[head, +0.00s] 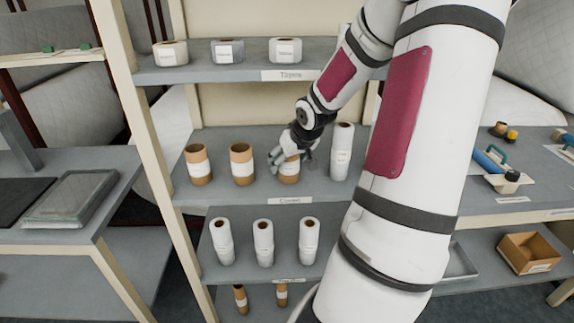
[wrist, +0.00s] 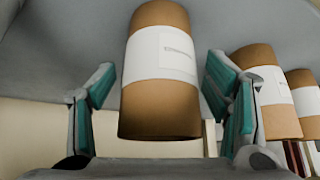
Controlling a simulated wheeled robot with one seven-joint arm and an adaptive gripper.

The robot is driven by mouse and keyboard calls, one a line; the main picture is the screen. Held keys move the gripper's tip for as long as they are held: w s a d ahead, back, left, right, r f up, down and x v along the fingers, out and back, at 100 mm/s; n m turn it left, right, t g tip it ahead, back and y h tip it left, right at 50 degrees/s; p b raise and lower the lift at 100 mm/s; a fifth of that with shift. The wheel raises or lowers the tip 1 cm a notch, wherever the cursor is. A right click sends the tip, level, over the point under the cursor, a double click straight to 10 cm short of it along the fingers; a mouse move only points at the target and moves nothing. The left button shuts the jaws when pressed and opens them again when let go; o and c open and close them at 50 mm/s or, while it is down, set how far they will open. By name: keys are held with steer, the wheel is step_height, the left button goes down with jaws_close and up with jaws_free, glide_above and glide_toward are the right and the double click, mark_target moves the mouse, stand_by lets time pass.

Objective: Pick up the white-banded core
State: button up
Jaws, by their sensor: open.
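Three brown cores with white bands stand upright on the middle shelf: a left core (head: 198,165), a middle core (head: 241,164) and a right core (head: 289,174). My gripper (head: 289,158) is at the right core and partly hides its upper part. In the wrist view, that core (wrist: 161,95) stands between the open fingers of my gripper (wrist: 160,85), with teal pads on both sides. A gap shows between the core and each pad. The other two cores (wrist: 266,90) show beyond the right finger.
A tall white roll (head: 342,152) stands right of the core at my gripper. The upper shelf (head: 215,72) holds tape rolls above my gripper. The lower shelf (head: 285,262) holds white rolls. A side post (head: 150,130) borders the rack on the left.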

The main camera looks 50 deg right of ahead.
steer(key=c, duration=1.2)
steer(key=shift+r, duration=0.2)
steer(key=shift+c, duration=0.2)
